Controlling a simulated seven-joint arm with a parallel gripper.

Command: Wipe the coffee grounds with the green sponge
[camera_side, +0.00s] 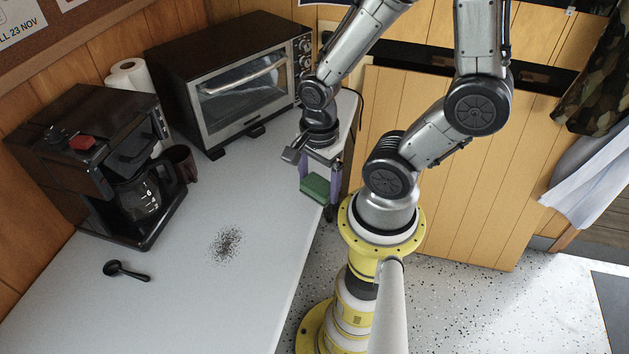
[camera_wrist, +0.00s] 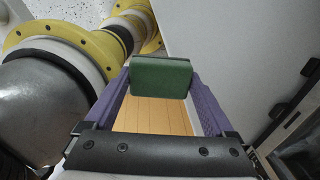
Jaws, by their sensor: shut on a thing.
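The coffee grounds (camera_side: 227,243) are a dark speckled patch on the pale counter (camera_side: 190,300), in the side view. The green sponge (camera_side: 315,187) is between the purple fingers of my gripper (camera_side: 318,190), near the counter's right edge and close to the oven. In the wrist view the green sponge (camera_wrist: 160,78) spans the gap between the purple finger tips of my gripper (camera_wrist: 163,85). My gripper is shut on it. The grounds do not show in the wrist view, and the sponge's underside is hidden.
A coffee maker with glass jug (camera_side: 135,195) stands at the left, with a dark mug (camera_side: 183,163) beside it. A black scoop (camera_side: 125,270) lies left of the grounds. A toaster oven (camera_side: 235,85) and paper roll (camera_side: 130,75) stand at the back. The front counter is clear.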

